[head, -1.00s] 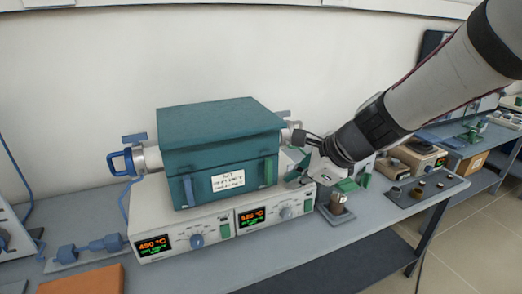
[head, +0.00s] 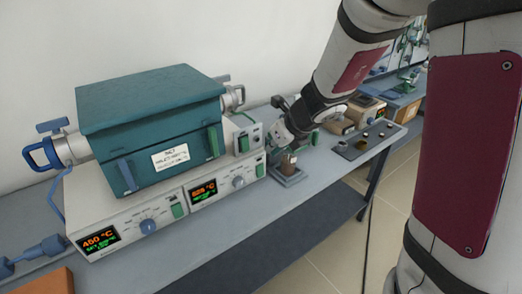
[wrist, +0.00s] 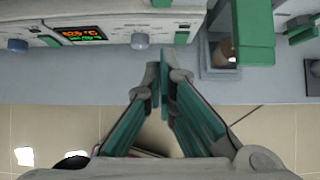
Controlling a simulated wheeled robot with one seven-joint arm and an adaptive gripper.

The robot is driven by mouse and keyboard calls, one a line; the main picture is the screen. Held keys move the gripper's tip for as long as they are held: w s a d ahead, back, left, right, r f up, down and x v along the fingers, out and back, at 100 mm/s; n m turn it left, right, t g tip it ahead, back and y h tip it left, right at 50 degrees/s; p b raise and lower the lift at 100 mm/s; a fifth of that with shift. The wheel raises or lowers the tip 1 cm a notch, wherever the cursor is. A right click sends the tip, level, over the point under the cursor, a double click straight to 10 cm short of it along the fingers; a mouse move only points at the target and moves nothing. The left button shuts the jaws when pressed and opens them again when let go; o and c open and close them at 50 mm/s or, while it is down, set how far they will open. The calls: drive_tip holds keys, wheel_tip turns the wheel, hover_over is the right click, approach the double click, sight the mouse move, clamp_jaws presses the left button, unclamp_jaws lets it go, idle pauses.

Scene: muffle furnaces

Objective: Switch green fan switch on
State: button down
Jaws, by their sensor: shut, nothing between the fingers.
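A small white box with a green switch (head: 243,143) stands right of the teal furnace (head: 150,130) in the head view. Green rocker switches also sit on the front panels of the two controllers, one left (head: 178,210) and one right (head: 260,168). The frames do not show which one is the fan switch. In the wrist view, the right controller's green rocker (wrist: 181,37) lies just beyond and right of my gripper (wrist: 164,78). My gripper is shut and empty, its tips apart from the panel in the picture. Switch positions are too small to tell.
A stand with a brown vessel (head: 288,168) is right of the controllers, close to my gripper. The bench edge (wrist: 60,100) runs across below the panels. A dark tray with small pieces (head: 362,145) lies farther right. Blue cable plugs (head: 35,255) are at left.

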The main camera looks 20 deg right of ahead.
sight(245, 144)
drive_tip(key=b+x, duration=0.1)
drive_tip(key=x, duration=0.3)
drive_tip(key=w+r+b+x, duration=0.1)
drive_tip(key=x, duration=0.3)
drive_tip(key=w+b+x, duration=0.1)
drive_tip(key=x, duration=0.3)
drive_tip(key=shift+w+a+r, duration=0.15)
drive_tip(key=shift+a+r, duration=0.1)
drive_tip(key=shift+a, duration=0.2)
drive_tip(key=shift+w+a+f+b, duration=0.1)
drive_tip(key=shift+w+f+b, duration=0.2)
drive_tip(key=shift+w, duration=0.15)
drive_tip(key=shift+r, duration=0.2)
